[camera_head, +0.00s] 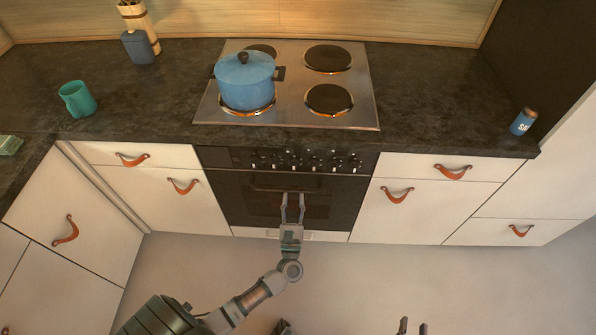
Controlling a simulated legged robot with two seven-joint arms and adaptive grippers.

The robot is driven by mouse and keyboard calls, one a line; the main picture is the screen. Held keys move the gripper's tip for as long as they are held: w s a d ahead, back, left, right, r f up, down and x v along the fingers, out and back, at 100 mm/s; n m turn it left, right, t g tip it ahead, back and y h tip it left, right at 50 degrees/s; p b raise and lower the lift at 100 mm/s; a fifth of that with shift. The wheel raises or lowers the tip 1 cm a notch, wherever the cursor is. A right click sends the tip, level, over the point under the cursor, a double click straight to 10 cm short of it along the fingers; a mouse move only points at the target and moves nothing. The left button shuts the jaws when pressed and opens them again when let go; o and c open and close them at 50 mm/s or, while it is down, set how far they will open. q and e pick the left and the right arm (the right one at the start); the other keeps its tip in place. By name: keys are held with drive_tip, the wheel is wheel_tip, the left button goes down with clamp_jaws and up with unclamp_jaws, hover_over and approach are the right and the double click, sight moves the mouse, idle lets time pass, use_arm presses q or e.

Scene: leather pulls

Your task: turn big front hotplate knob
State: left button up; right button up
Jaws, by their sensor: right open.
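A row of small knobs (314,161) runs along the dark control panel above the oven door. They are too small to tell which one serves the big front hotplate. The stove top (292,112) above has a blue pot (246,82) on its front left plate and a bare dark front right plate (329,99). My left gripper (293,203) is open and empty in front of the oven door, lower in the picture than the knobs and apart from them. My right gripper (412,327) is open at the bottom edge, partly cut off, far from the knobs.
The oven door handle (287,187) lies between my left gripper and the knobs in the picture. White drawers with orange leather pulls (397,195) flank the oven. A teal mug (77,99) and a blue can (523,122) stand on the dark worktop. The floor is clear.

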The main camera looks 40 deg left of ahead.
sight(293, 168)
use_arm(q)
drive_tip(key=x, duration=0.6)
drive_tip(key=a+x, duration=0.1)
drive_tip(key=x, duration=0.3)
drive_tip(key=shift+s+a+f, duration=0.15)
drive_tip(key=shift+s+f, duration=0.05)
drive_tip(key=shift+f, duration=0.15)
drive_tip(key=shift+w+d+r, duration=0.1)
drive_tip(key=shift+d+r, duration=0.15)
drive_tip(key=shift+d, duration=0.45)
drive_tip(key=c, duration=0.7)
drive_tip(key=shift+a, duration=0.4)
clamp_jaws()
